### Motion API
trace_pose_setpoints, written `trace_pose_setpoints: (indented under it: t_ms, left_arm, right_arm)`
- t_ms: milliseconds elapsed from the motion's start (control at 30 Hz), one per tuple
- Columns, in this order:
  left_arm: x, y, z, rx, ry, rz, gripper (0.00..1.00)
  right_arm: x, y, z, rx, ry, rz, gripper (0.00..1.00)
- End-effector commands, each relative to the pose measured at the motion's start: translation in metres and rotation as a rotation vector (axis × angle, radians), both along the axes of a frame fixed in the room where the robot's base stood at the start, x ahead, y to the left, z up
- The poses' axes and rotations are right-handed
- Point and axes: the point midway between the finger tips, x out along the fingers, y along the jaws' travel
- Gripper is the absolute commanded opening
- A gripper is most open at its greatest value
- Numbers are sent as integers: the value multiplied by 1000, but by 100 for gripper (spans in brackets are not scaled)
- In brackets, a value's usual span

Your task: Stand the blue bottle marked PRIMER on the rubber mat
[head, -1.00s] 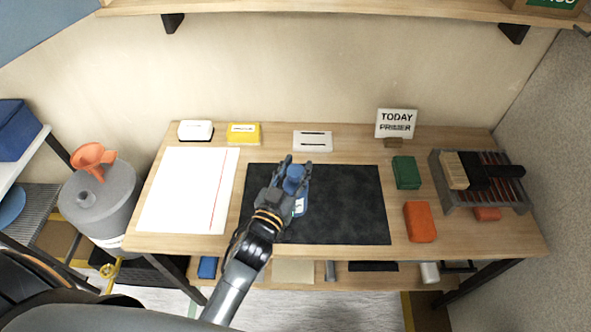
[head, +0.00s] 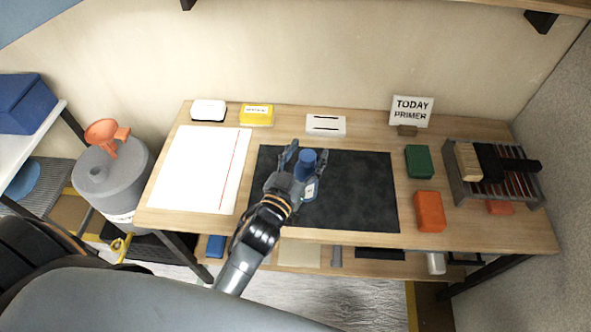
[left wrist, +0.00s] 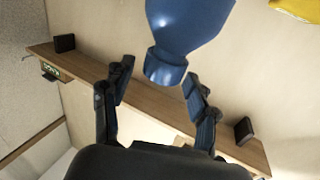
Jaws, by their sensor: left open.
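The blue bottle (head: 309,187) with a blue cap (head: 306,160) and a pale label stands upright on the black rubber mat (head: 357,200), left of its middle. The label's words are too small to read. My left gripper (head: 306,156) is open, with its fingers spread on either side of the bottle and gaps showing beside it. In the left wrist view the bottle (left wrist: 187,25) appears cap downward, beyond and between the open fingers (left wrist: 158,72). The bottle's base is partly hidden by my gripper in the head view. My right gripper is not in view.
A sign (head: 411,111) reads TODAY PRIMER at the back. White paper (head: 200,168) lies left. The mat's right half is clear.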

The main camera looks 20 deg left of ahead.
Motion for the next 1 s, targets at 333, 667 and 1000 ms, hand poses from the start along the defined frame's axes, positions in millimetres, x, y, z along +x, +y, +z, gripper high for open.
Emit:
trace_pose_setpoints:
  t_ms: [333, 667, 1000]
  left_arm:
    - [-73, 7, -5, 0, 7, 1, 59]
    - [-110, 10, -3, 1, 3, 1, 59]
    - [-113, 10, -2, 1, 2, 0, 59]
  right_arm:
    - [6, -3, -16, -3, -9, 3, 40]
    - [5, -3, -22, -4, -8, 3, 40]
    - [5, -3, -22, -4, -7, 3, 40]
